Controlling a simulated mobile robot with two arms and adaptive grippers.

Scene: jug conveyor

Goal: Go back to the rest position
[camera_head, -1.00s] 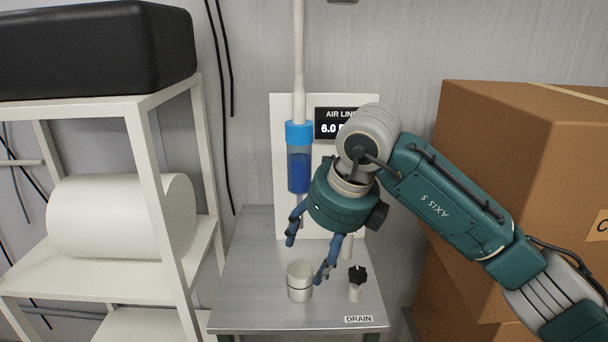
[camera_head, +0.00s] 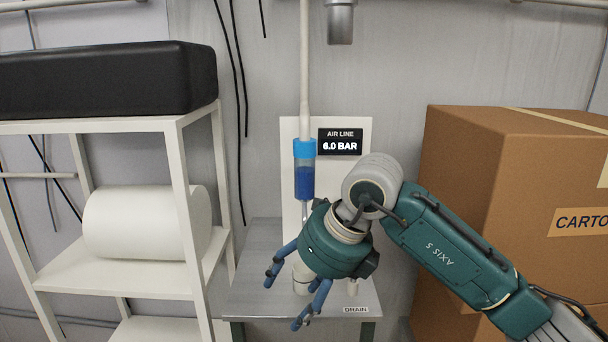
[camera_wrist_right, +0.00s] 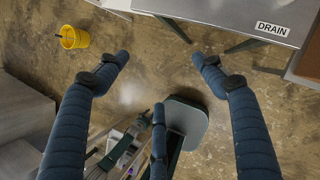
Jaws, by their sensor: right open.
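My right gripper (camera_head: 290,298) is open and empty in front of the metal table (camera_head: 252,262). In the head view its blue fingers hang below the green wrist, spread apart. In the right wrist view the gripper (camera_wrist_right: 160,75) has its fingers spread over bare floor, with nothing between them. A white cup (camera_head: 302,277) stands on the table behind the gripper, partly hidden by it. The drain knob is mostly hidden by my wrist. My left gripper is in neither view.
An air line panel (camera_head: 353,130) reading 6.0 BAR and a blue filter bowl (camera_head: 305,182) stand at the table's back. Stacked cartons (camera_head: 475,165) are at right. A white shelf (camera_head: 150,127) is at left. A yellow bucket (camera_wrist_right: 74,37) sits on the floor.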

